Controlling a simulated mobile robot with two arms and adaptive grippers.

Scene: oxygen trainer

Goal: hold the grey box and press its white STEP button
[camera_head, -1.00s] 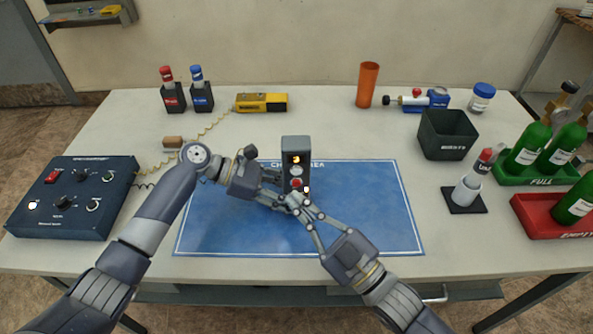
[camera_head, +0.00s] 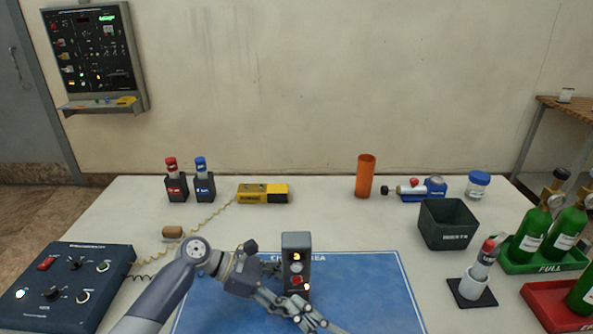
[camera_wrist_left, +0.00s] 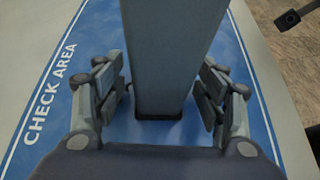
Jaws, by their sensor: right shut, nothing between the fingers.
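The grey box (camera_head: 296,243) stands upright on the blue check mat (camera_head: 385,290). Its front has a lit orange display that seems to read 3, a pale round button (camera_head: 295,268), a red button (camera_head: 297,280) and a small light. Button labels are too small to read.
A dark blue control unit (camera_head: 65,285) stands at the left. An orange cup (camera_head: 365,176) and a yellow device (camera_head: 262,193) stand behind.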

